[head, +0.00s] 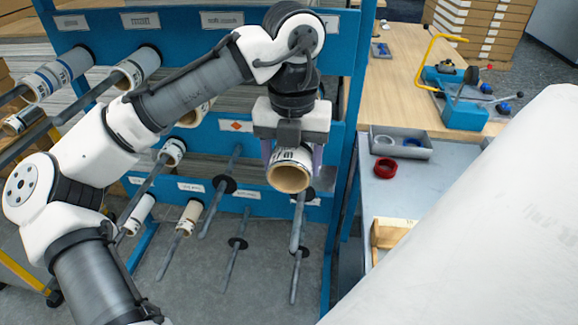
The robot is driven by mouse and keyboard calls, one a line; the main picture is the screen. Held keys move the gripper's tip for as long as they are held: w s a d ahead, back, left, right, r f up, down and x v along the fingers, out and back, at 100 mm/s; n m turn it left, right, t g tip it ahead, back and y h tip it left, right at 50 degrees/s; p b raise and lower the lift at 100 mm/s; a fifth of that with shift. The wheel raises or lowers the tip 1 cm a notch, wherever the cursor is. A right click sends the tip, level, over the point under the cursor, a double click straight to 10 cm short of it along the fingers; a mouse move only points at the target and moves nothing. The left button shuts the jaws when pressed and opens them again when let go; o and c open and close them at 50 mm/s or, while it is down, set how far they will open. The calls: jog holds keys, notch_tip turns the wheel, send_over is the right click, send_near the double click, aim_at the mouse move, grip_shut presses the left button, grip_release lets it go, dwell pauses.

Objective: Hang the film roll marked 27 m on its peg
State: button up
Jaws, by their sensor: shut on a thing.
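My gripper (292,165) is shut on a film roll (290,172), with one finger on each side. The roll is a pale tube with a brown open end facing the camera. Dark print ending in "m" shows on it, but the number is not readable. A grey peg (297,225) juts from the blue rack (351,120) just below the roll. The roll hides the peg's upper part, and I cannot tell whether they touch. Other bare pegs with black discs stand to the left (214,207) and below (296,276).
Several rolls hang on other pegs, such as one at upper left (140,65) and one lower down (188,216). At right, a workbench (400,190) carries a grey tray (402,148), a red ring (385,167) and a blue tool with a yellow handle (465,112). A large white roll (490,230) fills the lower right.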

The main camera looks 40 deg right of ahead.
jog(key=w+d+p, duration=0.1)
jog(key=w+d, duration=0.1)
jog(key=w+d+p, duration=0.1)
jog(key=w+d, duration=0.1)
jog(key=d, duration=0.1)
jog(key=shift+w+r, duration=0.15)
jog(key=shift+r, duration=0.05)
jog(key=shift+w+d+f+p, duration=0.2)
jog(key=shift+w+d+p, duration=0.85)
jog(key=shift+d, duration=0.1)
jog(key=o, duration=1.1)
jog(key=shift+s+a, duration=0.1)
